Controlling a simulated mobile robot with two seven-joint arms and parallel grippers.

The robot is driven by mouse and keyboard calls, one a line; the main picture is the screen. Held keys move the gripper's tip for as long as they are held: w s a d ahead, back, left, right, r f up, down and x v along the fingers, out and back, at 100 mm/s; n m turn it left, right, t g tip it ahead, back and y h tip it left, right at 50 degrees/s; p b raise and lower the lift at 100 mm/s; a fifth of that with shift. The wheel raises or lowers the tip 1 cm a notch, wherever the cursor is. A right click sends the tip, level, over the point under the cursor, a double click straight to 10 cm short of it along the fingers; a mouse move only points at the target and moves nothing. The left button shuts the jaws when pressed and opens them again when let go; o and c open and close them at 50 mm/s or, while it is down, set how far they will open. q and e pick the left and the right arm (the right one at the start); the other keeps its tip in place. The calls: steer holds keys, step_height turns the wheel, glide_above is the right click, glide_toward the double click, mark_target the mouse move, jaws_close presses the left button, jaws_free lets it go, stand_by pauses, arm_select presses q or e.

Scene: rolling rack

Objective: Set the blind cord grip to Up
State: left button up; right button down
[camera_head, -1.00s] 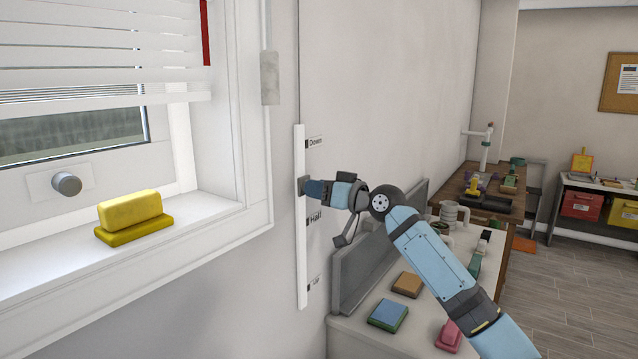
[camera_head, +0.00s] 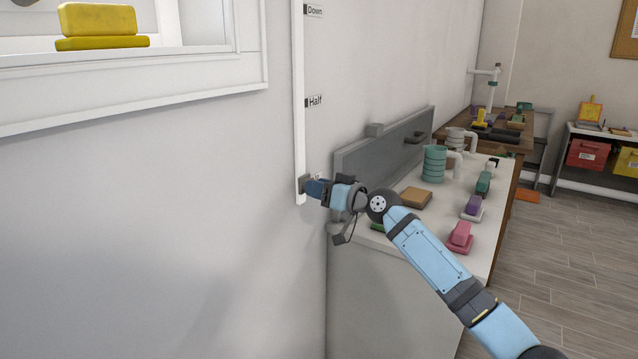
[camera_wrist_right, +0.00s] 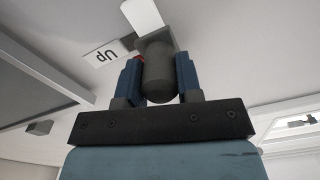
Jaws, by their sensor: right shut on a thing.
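The white vertical rail (camera_head: 299,100) is fixed on the wall, with labels Down (camera_head: 315,10) at the top and Half (camera_head: 315,101) lower. The Up label (camera_wrist_right: 101,54) reads upside down in the right wrist view, beside the grip. The dark grey cord grip (camera_wrist_right: 158,76) sits between the blue fingers of my right gripper (camera_wrist_right: 158,84), which is shut on it. In the head view my right gripper (camera_head: 314,188) is at the rail's lower end, near the Up position; its fingers mostly hide the grip. My left gripper is not in view.
A counter (camera_head: 405,235) with a grey back panel (camera_head: 380,150) stands right of the rail, holding cups and colored blocks close to my right arm. A window sill with a yellow block (camera_head: 100,22) is at upper left. The wall below the sill is bare.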

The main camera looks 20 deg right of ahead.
steer(key=shift+f+b, duration=0.4)
steer(key=shift+f, duration=0.55)
steer(key=shift+a+f, duration=0.1)
steer(key=c, duration=0.8)
jaws_free()
steer(key=v, duration=1.4)
steer(key=shift+p, duration=0.35)
